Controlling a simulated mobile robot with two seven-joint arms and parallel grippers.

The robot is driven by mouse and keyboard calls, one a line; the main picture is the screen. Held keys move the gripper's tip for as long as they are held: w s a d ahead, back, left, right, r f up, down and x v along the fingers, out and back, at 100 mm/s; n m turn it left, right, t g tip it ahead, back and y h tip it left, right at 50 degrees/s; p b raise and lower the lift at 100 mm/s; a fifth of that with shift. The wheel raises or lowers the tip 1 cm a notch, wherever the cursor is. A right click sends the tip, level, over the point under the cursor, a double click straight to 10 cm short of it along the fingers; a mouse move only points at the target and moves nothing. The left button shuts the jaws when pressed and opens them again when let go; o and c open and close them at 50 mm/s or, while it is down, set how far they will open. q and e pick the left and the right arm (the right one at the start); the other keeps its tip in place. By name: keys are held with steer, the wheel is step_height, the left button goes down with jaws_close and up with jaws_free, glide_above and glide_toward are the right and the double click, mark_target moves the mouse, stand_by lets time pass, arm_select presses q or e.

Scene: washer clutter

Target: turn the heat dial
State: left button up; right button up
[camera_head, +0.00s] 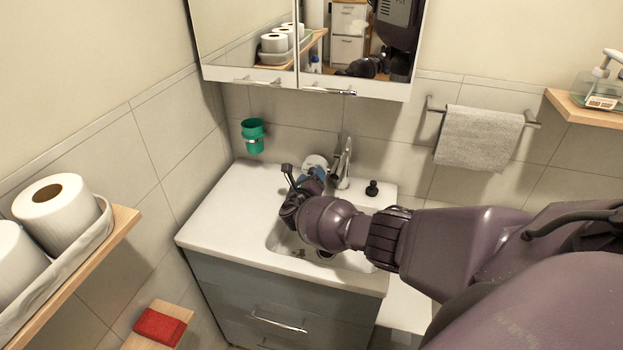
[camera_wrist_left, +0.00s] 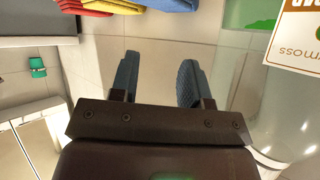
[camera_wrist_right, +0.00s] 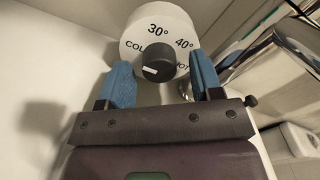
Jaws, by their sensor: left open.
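The heat dial (camera_wrist_right: 158,62) has a white body marked COLD, 30°, 40° and HOT, with a small black knob at its centre. In the head view the dial (camera_head: 316,161) stands behind the basin, left of the tap. My right gripper (camera_wrist_right: 160,66) is open, with one blue finger on each side of the black knob. I cannot tell whether the fingers touch it. In the head view my right gripper (camera_head: 312,178) is just in front of the dial. My left gripper (camera_wrist_left: 157,78) is open and empty, away from the dial.
The chrome tap (camera_head: 343,165) stands right beside the dial. A green cup (camera_head: 253,136) hangs on the wall at left, and a black stopper (camera_head: 372,188) sits on the counter at right. The mirror cabinet (camera_head: 300,85) overhangs the back. The counter's left side is clear.

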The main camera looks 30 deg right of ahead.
steer(key=c, duration=0.8)
steer(key=shift+c, duration=0.2)
steer(key=shift+m, duration=0.3)
steer(key=shift+f+m+b, duration=0.1)
steer(key=shift+m+b, duration=0.2)
steer(key=shift+m, duration=0.4)
steer(key=m+b, duration=0.1)
steer(key=m, duration=0.4)
steer(key=shift+a+f+b, duration=0.1)
steer(key=shift+b, duration=0.3)
steer(key=m+b, duration=0.1)
steer(key=m, duration=0.2)
steer(key=shift+m, duration=0.3)
steer(key=shift+m+b, duration=0.35)
steer(key=shift+m, duration=0.35)
